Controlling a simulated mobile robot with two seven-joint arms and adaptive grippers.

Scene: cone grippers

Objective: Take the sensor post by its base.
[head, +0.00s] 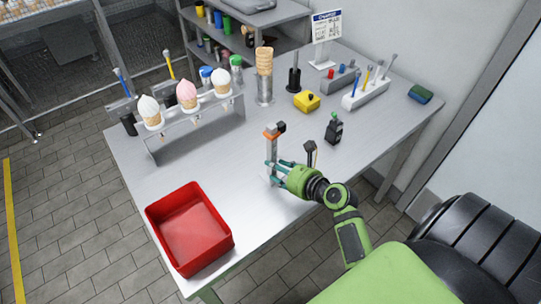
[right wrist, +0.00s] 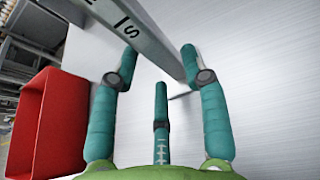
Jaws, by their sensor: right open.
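The sensor post is a slim grey upright (head: 271,151) with an orange and black head, standing on the steel table. My right gripper (head: 275,172) is low at the post, with its teal fingers around the lower part near the base. In the right wrist view the grey post (right wrist: 148,40) with dark lettering passes between the two outer fingertips of the open gripper (right wrist: 156,72). A gap shows between the third finger and the post. The base is mostly hidden by the fingers. My left gripper is not in view.
A red bin (head: 189,228) stands at the table's front left; its wall shows in the right wrist view (right wrist: 50,125). A small dark device (head: 334,130) and a dark-topped stick (head: 311,152) stand right of the post. An ice-cream cone rack (head: 199,130) stands behind left.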

